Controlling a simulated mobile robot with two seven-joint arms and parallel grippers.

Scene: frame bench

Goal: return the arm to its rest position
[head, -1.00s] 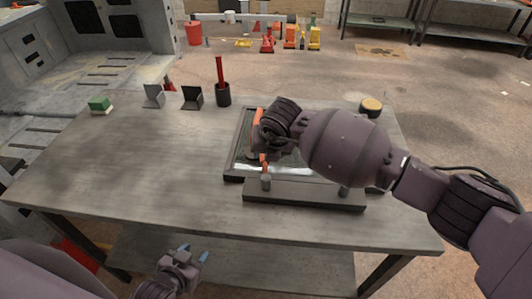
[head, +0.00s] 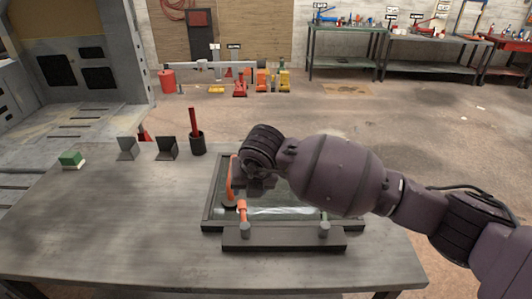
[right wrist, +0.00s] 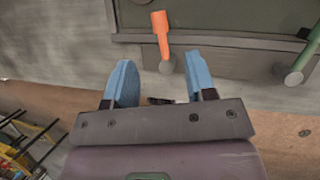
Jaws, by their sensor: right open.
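My right arm (head: 340,175) reaches in from the right over a dark frame (head: 210,205) with a glassy panel on the grey bench. In the head view its wrist hides the fingers. In the right wrist view my right gripper (right wrist: 160,82) shows two blue fingers spread apart with nothing between them. An orange lever (right wrist: 160,34) stands just beyond the fingertips. My left gripper is not in view.
A dark bar with an orange lever (head: 241,210) and a green lever (head: 323,217) lies along the frame's near side. A black cup (head: 198,145), two angled plates (head: 166,149) and a green-and-white block (head: 71,160) stand further left. The bench's left part is clear.

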